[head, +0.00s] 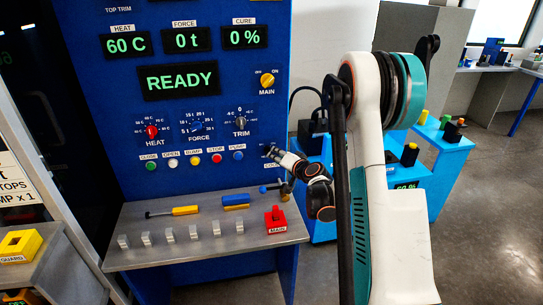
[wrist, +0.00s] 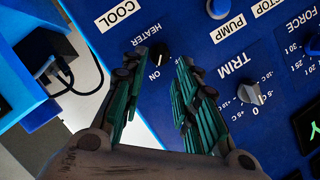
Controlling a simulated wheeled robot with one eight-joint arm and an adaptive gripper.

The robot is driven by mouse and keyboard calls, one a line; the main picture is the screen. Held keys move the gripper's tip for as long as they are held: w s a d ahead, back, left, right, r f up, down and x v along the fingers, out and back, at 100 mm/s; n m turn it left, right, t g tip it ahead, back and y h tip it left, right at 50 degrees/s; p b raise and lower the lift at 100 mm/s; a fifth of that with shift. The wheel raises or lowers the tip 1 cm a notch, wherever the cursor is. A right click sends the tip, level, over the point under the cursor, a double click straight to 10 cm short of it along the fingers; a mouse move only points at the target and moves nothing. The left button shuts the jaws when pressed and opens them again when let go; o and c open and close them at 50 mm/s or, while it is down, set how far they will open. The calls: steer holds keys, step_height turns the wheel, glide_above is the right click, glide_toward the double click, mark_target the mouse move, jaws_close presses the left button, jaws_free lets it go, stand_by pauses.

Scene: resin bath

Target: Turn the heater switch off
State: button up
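The heater switch (wrist: 159,50) is a small black rotary knob on the blue panel, in the upper middle of the wrist view. The word HEATER is printed beside it, and ON shows just below it in the picture. My gripper (wrist: 160,68) is open, its green-padded fingers on either side of the knob with visible gaps. I cannot tell how far the fingertips are from the panel. In the head view my gripper (head: 271,153) is at the panel's lower right and hides the heater switch.
The TRIM knob (wrist: 249,92) lies right of my fingers in the wrist view. In the head view, a row of coloured buttons (head: 194,160) is left of my gripper. The display (head: 178,80) reads READY.

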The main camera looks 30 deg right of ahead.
mark_target(268, 151)
steer(key=shift+b+x, duration=0.4)
steer(key=shift+x, duration=2.3)
steer(key=shift+c, duration=0.5)
jaws_close()
